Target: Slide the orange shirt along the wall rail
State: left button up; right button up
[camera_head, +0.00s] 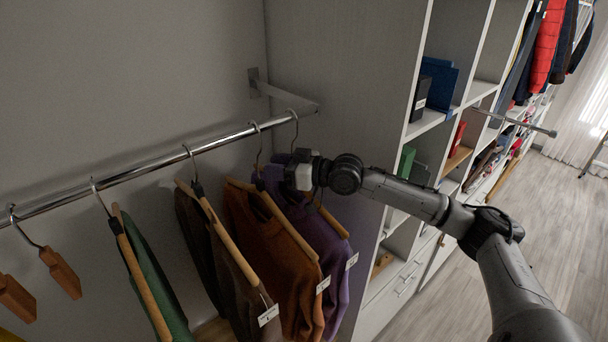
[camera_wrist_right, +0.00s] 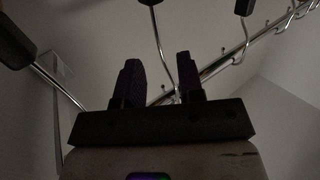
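The orange shirt (camera_head: 278,255) hangs on a wooden hanger from the wall rail (camera_head: 150,168), left of a purple shirt (camera_head: 322,235). My right gripper (camera_head: 292,172) is just below the rail's right end, by the hooks and upper parts of the orange and purple shirts' hangers, partly covering them. In the right wrist view its two dark fingers (camera_wrist_right: 160,80) stand apart. A thin hanger hook (camera_wrist_right: 161,42) shows in the gap between them; I cannot tell whether it is touched. The rail (camera_wrist_right: 215,68) passes behind the fingers. My left gripper is out of view.
A brown garment (camera_head: 235,285) and a green one (camera_head: 155,275) hang to the left, with bare wooden hangers (camera_head: 62,272) farther left. A bracket (camera_head: 280,92) holds the rail's right end near the shelving side panel (camera_head: 350,80). Open cubbies stand to the right.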

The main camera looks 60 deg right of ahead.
jog(key=b+v, duration=0.3)
jog(key=v, duration=0.4)
dwell(0.5)
jog(key=shift+s+r, duration=0.1)
